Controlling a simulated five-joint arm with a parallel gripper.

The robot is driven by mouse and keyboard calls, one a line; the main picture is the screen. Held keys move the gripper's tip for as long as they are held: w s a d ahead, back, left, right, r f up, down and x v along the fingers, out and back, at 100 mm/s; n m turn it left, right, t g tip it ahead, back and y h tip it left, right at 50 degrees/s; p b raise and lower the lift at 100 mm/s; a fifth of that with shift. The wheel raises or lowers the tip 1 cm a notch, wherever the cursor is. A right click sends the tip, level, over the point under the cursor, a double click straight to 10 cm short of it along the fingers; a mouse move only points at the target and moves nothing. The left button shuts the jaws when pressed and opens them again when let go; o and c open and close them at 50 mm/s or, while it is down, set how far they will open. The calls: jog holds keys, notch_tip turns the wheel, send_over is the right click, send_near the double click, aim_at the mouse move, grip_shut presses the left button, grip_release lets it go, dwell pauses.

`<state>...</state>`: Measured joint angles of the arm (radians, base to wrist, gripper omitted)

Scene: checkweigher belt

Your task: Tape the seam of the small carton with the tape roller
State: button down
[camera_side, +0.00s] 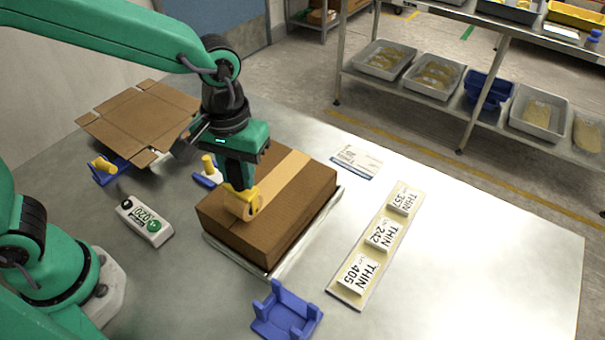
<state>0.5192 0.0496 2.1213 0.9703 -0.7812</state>
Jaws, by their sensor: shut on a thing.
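The small carton (318,195) is a closed brown box lying on a thin pale tray (272,272) on the metal table. A lighter tan strip of tape (288,176) runs along its top from the far right edge to the roller. The roller is at the near end of the strip and appears to touch the top. My fingers hide part of the roller and the carton's far left side.
A display unit (146,222) is left of the carton. An empty blue cradle (286,312) is in front.

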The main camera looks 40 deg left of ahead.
jog(key=shift+s+f, duration=0.1)
jog(key=shift+s, duration=1.1)
notch_tip(320, 180, up, 7)
dwell(0.6)
jog(key=shift+d, duration=0.1)
dwell(0.4)
